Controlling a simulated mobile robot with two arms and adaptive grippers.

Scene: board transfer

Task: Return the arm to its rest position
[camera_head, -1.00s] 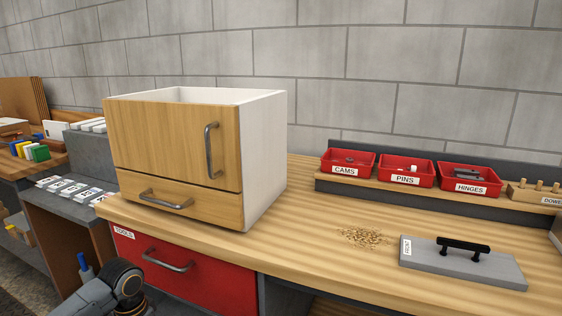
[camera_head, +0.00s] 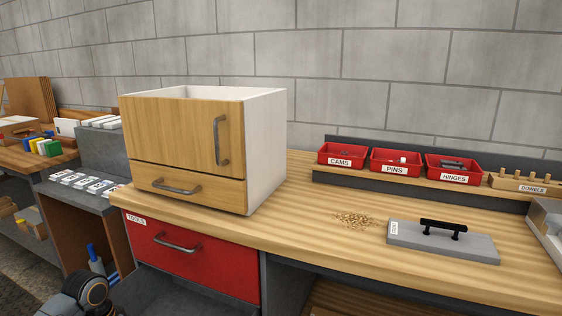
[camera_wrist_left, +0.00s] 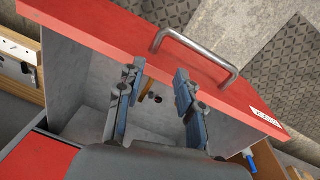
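My left gripper (camera_wrist_left: 157,95) shows in the left wrist view with its two fingers spread apart and nothing between them. Below and past the fingers is a grey hollow beside a red panel (camera_wrist_left: 110,22) with a metal bar handle (camera_wrist_left: 197,52) and a white label. In the head view, a dark round joint of my arm (camera_head: 86,290) is at the lower left corner; the gripper itself is hidden there. The right gripper is in neither view.
A wooden-fronted cabinet (camera_head: 185,130) stands on the workbench (camera_head: 300,200) above a red TOOLS drawer (camera_head: 190,265). Red bins (camera_head: 396,160) line the back. A cluttered side bench is left.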

